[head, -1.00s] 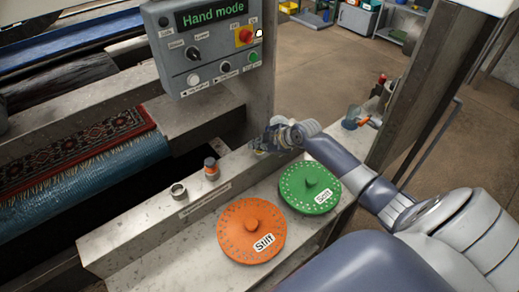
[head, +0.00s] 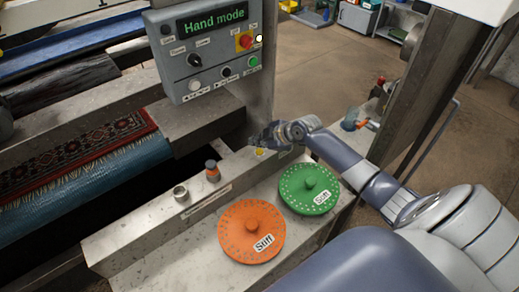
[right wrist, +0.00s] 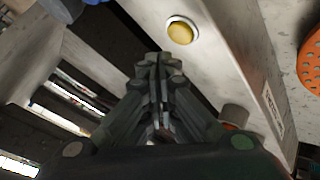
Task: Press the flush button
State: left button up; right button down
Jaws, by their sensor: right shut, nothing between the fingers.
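A round yellow button with a pale rim (right wrist: 180,32) is set in the metal ledge in the right wrist view. In the head view a small yellow spot of it (head: 260,152) shows just below my right gripper (head: 256,141). I cannot read a label on it, so I cannot tell for sure that it is the flush button. My right gripper is shut and empty; its fingertips (right wrist: 160,58) appear just below and left of the button in the right wrist view, seemingly apart from it. My left gripper is not in view.
A control panel (head: 208,58) reading "Hand mode" stands behind. An orange "Stiff" disc (head: 240,222) and a green "Soft" disc (head: 296,196) lie on the ledge. A patterned rug (head: 75,150) lies left.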

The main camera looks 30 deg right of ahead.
aim_at(258, 153)
jog(key=shift+r+p, duration=1.25)
jog(key=shift+r, duration=0.7)
jog(key=shift+f, duration=0.1)
